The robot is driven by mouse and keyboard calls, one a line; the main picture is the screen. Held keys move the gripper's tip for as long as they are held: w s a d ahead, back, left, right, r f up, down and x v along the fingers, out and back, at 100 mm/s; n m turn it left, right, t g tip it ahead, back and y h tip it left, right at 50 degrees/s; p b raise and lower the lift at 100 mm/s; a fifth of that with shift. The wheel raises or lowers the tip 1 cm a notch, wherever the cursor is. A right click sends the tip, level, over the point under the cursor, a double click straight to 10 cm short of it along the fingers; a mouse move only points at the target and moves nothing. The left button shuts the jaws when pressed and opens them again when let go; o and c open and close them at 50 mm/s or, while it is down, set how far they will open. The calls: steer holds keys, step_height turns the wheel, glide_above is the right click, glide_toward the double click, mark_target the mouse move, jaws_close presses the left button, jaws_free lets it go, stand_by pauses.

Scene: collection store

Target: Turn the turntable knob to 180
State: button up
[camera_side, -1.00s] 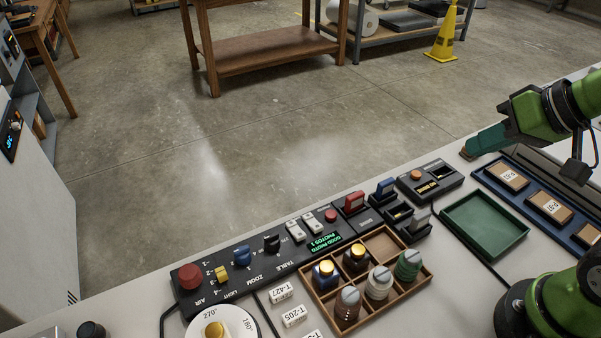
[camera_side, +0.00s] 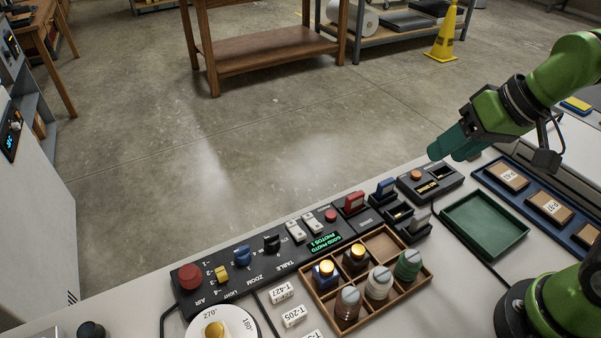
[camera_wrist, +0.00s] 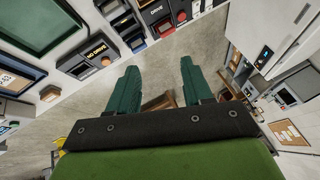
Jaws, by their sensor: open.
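A white round dial (camera_side: 236,323) sits at the bottom edge of the side view, partly cut off. It carries the marks 270° and 180°, and a yellow-gold knob (camera_side: 214,331) stands on it. Where the knob points I cannot tell. A black knob (camera_side: 272,243) stands on the control panel above the label TABLE. The dial is not in the wrist view.
The control panel (camera_side: 290,262) carries red, yellow and blue knobs and white switches. A green tray (camera_side: 485,224) lies to the right. Floor lies beyond the bench edge.

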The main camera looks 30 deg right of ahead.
steer(key=shift+o, duration=0.4)
steer(key=w+a+n+g, duration=0.3)
steer(key=w+a+n, duration=0.3)
steer(key=w+a, duration=0.3)
steer(key=shift+a+f, duration=0.4)
steer(key=shift+a, duration=0.6)
steer(key=n+g+h, duration=0.2)
steer(key=n+g, duration=0.1)
steer(key=n, duration=0.7)
glide_above(270, 235)
step_height(270, 235, down, 5)
steer(key=r+n, duration=0.2)
step_height(270, 235, down, 17)
steer(key=shift+r, duration=0.2)
steer(key=shift+c, duration=0.4)
steer(key=c, duration=1)
